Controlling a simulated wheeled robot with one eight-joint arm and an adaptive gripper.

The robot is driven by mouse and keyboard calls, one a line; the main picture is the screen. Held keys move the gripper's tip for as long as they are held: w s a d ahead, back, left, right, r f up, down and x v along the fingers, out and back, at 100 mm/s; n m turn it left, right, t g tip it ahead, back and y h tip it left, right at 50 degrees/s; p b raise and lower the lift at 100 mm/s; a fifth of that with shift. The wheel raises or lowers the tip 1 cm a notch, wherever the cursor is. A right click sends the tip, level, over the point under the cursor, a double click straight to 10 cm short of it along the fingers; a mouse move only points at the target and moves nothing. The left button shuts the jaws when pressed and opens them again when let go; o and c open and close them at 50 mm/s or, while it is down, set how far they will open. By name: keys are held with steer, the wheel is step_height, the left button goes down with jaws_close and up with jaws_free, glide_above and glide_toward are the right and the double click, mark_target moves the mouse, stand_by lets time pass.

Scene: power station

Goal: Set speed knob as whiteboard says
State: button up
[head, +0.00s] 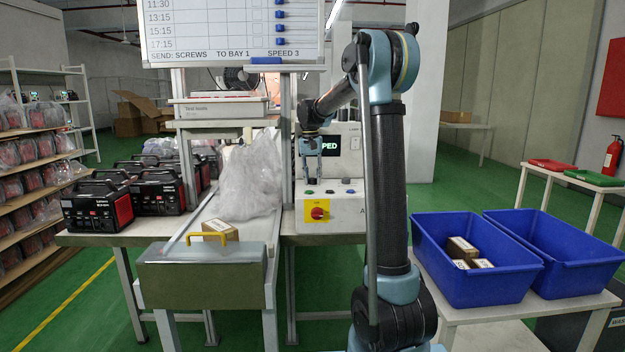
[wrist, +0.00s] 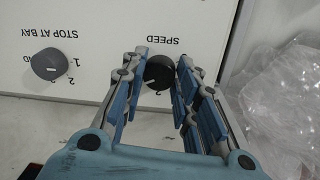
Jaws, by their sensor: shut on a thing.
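The whiteboard (head: 232,30) at the top of the head view reads "SEND: SCREWS, TO BAY 1, SPEED 3". The speed knob (wrist: 159,73) is a dark round knob on a white panel, under an upside-down "SPEED" label in the wrist view. A "2" shows near it; other marks are hidden by the fingers, and its pointer setting is hard to read. My gripper (wrist: 161,74) has its blue fingers on both sides of the knob, shut on it. In the head view my gripper (head: 311,181) reaches down to the control box (head: 331,216).
The stop-at-bay knob (wrist: 49,64) sits beside it on the panel. Clear plastic (wrist: 283,105) bulges close to the other side. The box front has a red switch (head: 317,210). A plastic bag (head: 250,180) lies left; a blue bin (head: 470,265) stands right.

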stand_by(0.3)
steer(key=o, duration=1.1)
steer(key=shift+w+a+r, duration=0.1)
steer(key=shift+r, duration=1.75)
steer(key=shift+a+r, duration=0.1)
steer(key=shift+r, duration=1.75)
